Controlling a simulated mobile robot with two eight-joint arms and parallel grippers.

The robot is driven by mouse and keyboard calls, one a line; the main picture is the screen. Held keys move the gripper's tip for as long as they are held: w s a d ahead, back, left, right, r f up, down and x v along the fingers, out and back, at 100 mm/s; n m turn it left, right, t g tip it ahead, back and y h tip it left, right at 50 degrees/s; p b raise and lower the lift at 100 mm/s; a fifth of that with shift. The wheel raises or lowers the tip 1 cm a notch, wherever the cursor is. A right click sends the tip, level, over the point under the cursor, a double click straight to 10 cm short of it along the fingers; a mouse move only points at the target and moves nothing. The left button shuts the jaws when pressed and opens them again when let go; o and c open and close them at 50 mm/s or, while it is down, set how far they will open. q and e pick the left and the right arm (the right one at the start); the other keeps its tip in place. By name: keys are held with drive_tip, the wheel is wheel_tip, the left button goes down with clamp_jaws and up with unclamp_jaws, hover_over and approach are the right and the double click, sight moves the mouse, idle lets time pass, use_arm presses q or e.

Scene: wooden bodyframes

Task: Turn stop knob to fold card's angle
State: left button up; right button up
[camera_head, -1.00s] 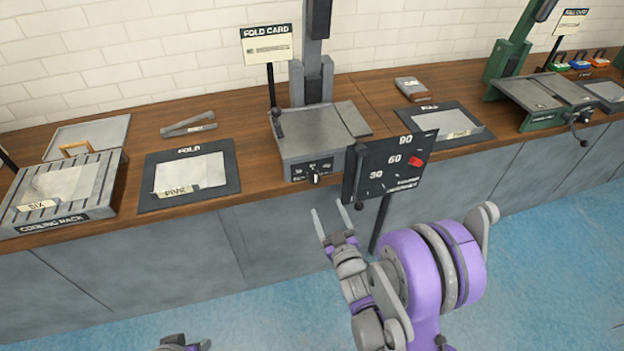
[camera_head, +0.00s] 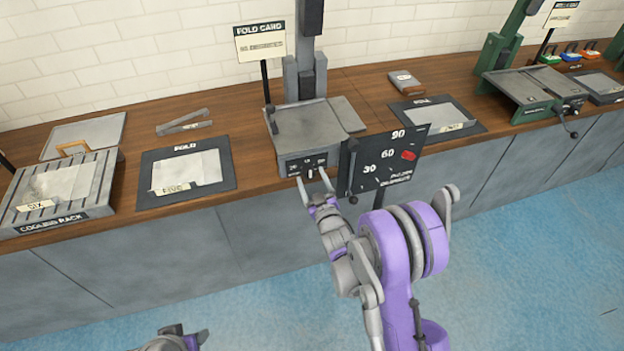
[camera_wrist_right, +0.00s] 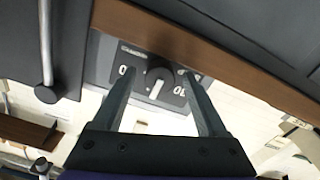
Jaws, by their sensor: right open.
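The stop knob (camera_head: 311,172) is on the front panel of the grey bending machine (camera_head: 303,130). In the right wrist view the dark round knob (camera_wrist_right: 158,78) with its white pointer sits between numbers on the panel. My right gripper (camera_head: 313,180) is open, its fingertips in front of the panel. In the wrist view its fingers (camera_wrist_right: 157,78) stand either side of the knob, with gaps; I cannot tell how deep they reach. The fold card (camera_head: 261,42) stands on a post behind the machine; its small text is unreadable. Part of my left gripper (camera_head: 178,341) shows at the bottom edge.
A black angle board (camera_head: 385,160) marked 30, 60 and 90, with a red marker, stands close right of my right gripper. A cooling rack (camera_head: 62,190) and a fold mat (camera_head: 215,183) lie left. A green machine (camera_head: 530,88) stands right.

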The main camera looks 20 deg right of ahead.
clamp_jaws()
drive_tip(key=shift+f, duration=0.1)
idle(0.3)
drive_tip(key=shift+f+m+b, duration=0.1)
drive_tip(key=shift+m+b, duration=0.8)
drive_tip(key=m+b, duration=0.2)
drive_tip(key=m, duration=0.1)
drive_tip(key=shift+s, duration=0.1)
drive_tip(key=m+b, duration=0.2)
drive_tip(key=m, duration=0.2)
drive_tip(key=shift+a, duration=0.1)
drive_tip(key=shift+m+b, duration=0.7)
drive_tip(key=shift+m, duration=0.8)
